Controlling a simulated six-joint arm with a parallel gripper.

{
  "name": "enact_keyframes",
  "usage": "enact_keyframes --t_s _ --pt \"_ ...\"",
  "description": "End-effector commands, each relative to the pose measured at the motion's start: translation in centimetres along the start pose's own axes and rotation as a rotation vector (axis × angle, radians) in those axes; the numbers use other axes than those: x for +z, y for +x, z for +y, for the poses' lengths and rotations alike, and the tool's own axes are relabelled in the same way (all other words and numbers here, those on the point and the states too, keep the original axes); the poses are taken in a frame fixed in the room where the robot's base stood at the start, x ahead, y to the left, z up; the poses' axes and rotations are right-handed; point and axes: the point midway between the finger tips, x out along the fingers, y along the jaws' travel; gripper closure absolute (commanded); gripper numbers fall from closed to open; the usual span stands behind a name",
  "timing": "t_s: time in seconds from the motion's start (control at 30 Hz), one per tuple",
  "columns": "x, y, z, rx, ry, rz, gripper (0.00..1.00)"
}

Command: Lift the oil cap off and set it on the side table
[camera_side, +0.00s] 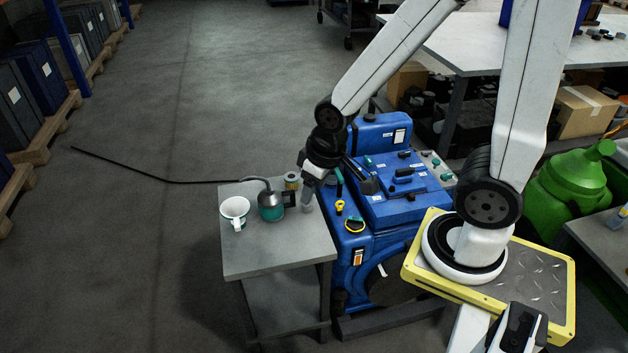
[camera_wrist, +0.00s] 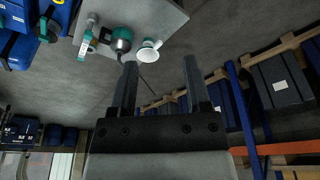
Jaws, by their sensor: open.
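The blue engine (camera_side: 400,208) stands in the middle of the side view. A black, yellow-rimmed round part (camera_side: 355,224) sits on its left end and may be the oil cap; I cannot be sure. A smaller yellow part (camera_side: 340,207) is just above it. The grey side table (camera_side: 275,258) stands left of the engine; its edge also shows at the top of the wrist view (camera_wrist: 172,22). My gripper (camera_side: 308,200) is open and appears empty, by the table's engine-side edge in the side view. In the wrist view its two fingers (camera_wrist: 160,65) are apart with nothing between them.
The table's front is clear. A teal lever (camera_side: 338,184) rises near my gripper. A workbench (camera_side: 480,45) stands behind.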

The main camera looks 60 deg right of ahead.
Motion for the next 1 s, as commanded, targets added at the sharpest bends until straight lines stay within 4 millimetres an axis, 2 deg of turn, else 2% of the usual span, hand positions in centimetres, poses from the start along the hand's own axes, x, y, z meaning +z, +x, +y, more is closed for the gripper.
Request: enact_keyframes --t_s 0.27,0.37,0.57,0.77,1.0 --pt "0.0 0.0 0.0 0.000 0.000 0.000 0.38" --pt "0.0 0.0 0.0 0.000 0.004 0.000 0.41" --pt "-0.6 0.6 0.8 0.007 0.096 -0.009 0.41" --pt "-2.1 2.4 3.1 0.026 0.357 -0.030 0.41" --pt "-3.7 5.7 7.6 0.064 0.805 -0.057 0.41"
